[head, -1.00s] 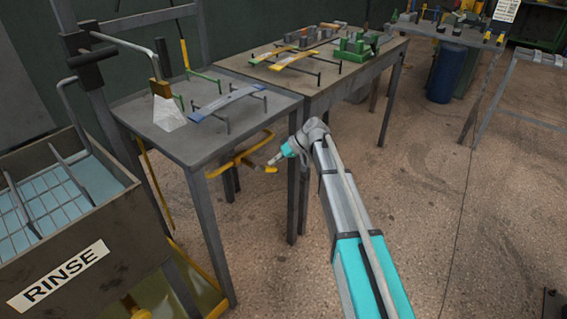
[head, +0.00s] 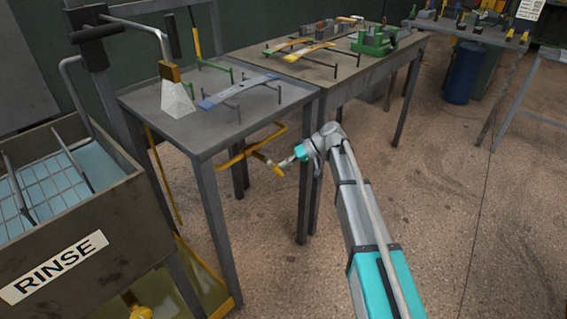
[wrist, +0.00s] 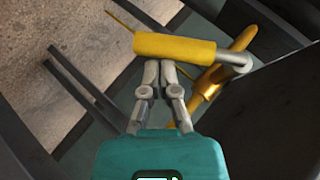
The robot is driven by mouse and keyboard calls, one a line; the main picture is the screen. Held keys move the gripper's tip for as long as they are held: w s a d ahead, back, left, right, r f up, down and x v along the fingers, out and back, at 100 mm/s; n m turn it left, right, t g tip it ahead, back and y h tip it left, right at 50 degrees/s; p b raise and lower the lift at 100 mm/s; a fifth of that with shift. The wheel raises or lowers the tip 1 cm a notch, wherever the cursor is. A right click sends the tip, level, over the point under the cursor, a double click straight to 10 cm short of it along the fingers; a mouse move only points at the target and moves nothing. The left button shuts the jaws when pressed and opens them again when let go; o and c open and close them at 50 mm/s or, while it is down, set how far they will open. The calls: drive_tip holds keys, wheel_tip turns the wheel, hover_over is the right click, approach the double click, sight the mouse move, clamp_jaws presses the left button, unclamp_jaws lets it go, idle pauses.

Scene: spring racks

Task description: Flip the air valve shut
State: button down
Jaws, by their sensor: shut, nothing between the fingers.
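The air valve's yellow lever (head: 267,163) sits on a bent yellow pipe (head: 235,160) below the front edge of the grey table. In the wrist view the lever is a yellow sleeve (wrist: 175,47) lying crosswise, with a grey joint at its right end beside the yellow pipe (wrist: 208,86). My gripper (head: 283,166) is at the lever's free end, on its right side in the head view. In the wrist view its closed fingertips (wrist: 152,63) meet at the lever's near side, left of its middle. They are at or almost touching it, and hold nothing.
The grey table (head: 150,97) carries a blue leaf spring (head: 240,91) on stands. Its legs and dark frame are close around my gripper. The rinse tank (head: 90,225) stands at the left. A second table (head: 335,75) is behind. Open floor lies to the right.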

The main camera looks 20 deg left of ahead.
sight(280, 174)
drive_tip(key=shift+s+a+f+b, duration=0.3)
drive_tip(key=shift+s+f+b, duration=0.3)
drive_tip(key=shift+f, duration=0.25)
drive_tip(key=shift+s+a+f+b, duration=0.35)
drive_tip(key=shift+s+f, duration=0.05)
drive_tip(key=shift+s, duration=0.35)
drive_tip(key=shift+w+d, duration=0.15)
drive_tip(key=shift+w, duration=0.5)
drive_tip(key=w+d, duration=0.7)
drive_tip(key=d, duration=0.2)
drive_tip(key=shift+w+d+r, duration=0.2)
drive_tip(key=shift+w, duration=0.1)
